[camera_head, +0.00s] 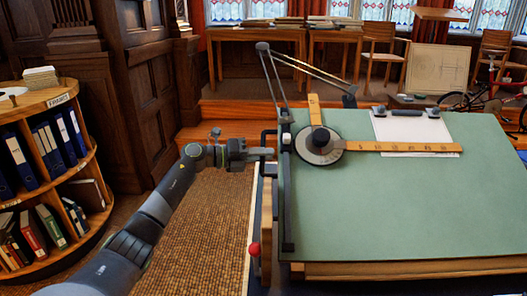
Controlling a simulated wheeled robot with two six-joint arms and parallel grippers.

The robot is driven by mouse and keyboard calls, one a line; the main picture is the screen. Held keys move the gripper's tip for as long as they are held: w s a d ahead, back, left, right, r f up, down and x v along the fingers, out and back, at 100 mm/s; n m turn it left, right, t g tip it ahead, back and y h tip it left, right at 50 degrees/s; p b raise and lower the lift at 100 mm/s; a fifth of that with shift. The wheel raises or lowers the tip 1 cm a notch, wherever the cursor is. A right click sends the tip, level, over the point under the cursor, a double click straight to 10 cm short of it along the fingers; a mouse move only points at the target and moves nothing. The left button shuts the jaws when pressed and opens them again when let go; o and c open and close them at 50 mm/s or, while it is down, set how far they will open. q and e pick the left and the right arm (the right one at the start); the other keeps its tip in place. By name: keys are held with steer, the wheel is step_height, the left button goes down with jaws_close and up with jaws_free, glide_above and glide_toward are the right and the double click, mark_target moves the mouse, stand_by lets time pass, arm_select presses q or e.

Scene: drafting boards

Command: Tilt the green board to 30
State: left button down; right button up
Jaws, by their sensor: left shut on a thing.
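The green board (400,205) fills the right half of the head view, its face sloping up away from me. A drafting head with a round dial (319,146) and wooden rulers (400,147) lies on it. A dark handle (268,134) sticks out from the board's left edge. My left gripper (266,154) reaches in from the left and is shut on this dark handle; its fingertips partly hide it. A red knob (254,249) sits lower on the board's left side. I cannot read a tilt angle. My right gripper is not in view.
A white sheet (411,127) lies on the board's upper part. A jointed drafting arm (275,75) rises behind its left corner. A curved bookcase (45,180) with binders stands at the left. Wooden tables (255,35) and chairs stand at the back.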

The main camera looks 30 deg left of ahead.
arm_select(q)
steer(key=shift+s+d+r, duration=0.1)
steer(key=shift+s+r, duration=0.15)
steer(key=shift+r, duration=0.35)
steer(key=c, duration=1.7)
jaws_free()
steer(key=shift+s, duration=0.1)
steer(key=shift+c, duration=0.2)
steer(key=o, duration=0.3)
steer(key=shift+f, duration=0.1)
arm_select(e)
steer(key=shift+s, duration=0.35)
